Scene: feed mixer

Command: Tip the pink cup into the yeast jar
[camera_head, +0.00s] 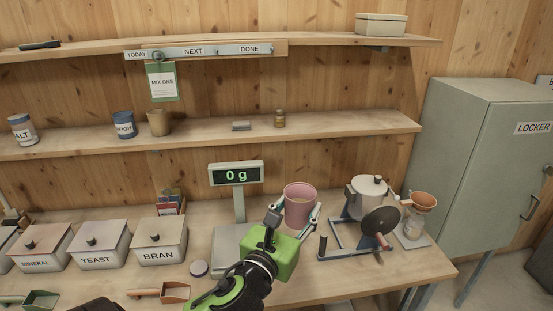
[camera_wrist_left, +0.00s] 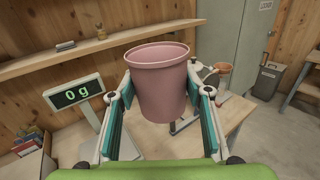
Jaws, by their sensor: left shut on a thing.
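My left gripper (camera_head: 297,211) is shut on the pink cup (camera_head: 299,203) and holds it roughly upright above the bench, to the right of the scale display. In the left wrist view the cup (camera_wrist_left: 160,85) sits between both fingers, with its open rim up. I cannot tell how full it is. A lidded box labelled YEAST (camera_head: 97,258) stands on the bench at the left, well apart from the cup. A small brown jar (camera_head: 279,119) stands on the shelf behind, its label too small to read. My right gripper is not in view.
The scale display (camera_head: 236,174) reads 0 g. Lidded MINERAL (camera_head: 37,262) and BRAN (camera_head: 157,257) boxes flank the yeast box. A cranked mill (camera_head: 370,197) and a jar with an orange funnel (camera_head: 422,201) stand at the right. Scoops (camera_head: 175,292) lie in front.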

